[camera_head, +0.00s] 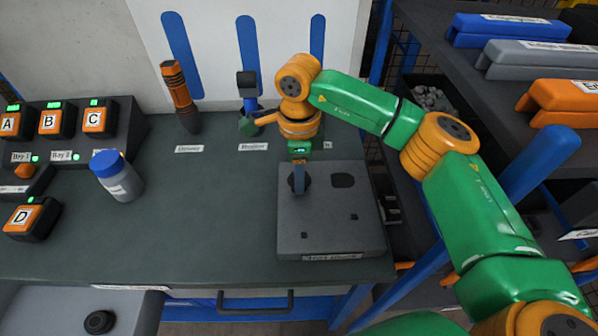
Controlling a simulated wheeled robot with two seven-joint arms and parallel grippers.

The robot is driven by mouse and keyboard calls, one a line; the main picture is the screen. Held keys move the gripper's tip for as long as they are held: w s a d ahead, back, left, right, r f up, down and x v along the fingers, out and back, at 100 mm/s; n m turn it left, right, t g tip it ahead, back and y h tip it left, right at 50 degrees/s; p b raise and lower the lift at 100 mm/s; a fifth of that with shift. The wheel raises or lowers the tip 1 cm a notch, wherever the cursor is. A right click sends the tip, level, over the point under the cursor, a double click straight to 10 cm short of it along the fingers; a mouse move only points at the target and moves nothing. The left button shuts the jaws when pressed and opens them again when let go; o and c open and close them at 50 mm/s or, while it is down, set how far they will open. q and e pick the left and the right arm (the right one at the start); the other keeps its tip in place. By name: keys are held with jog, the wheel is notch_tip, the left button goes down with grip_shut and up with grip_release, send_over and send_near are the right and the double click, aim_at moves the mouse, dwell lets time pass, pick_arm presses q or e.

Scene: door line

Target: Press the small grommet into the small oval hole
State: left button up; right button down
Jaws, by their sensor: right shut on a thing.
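A grey block (328,228) with a label on its front edge lies at the right end of the bench. Its top has a dark oval opening (343,180) at the upper right and two small square holes lower down. My right gripper (299,187) points down over the block's upper left part. It is shut on a dark piece (307,181), apparently the small grommet, mostly hidden by the fingers. I cannot tell whether this piece touches the block or what opening lies under it. My left gripper is not in view.
A black ring-shaped grommet (99,322) lies on a grey tray at the lower left. A blue-capped bottle (117,176), lettered boxes (50,120) and standing tools (181,97) are on the bench. A shelf (500,80) stands right. The bench middle is clear.

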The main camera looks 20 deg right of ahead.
jog(key=shift+f+b, duration=0.45)
jog(key=shift+f, duration=0.1)
dwell(0.9)
dwell(0.4)
jog(key=shift+c, duration=1.5)
grip_release()
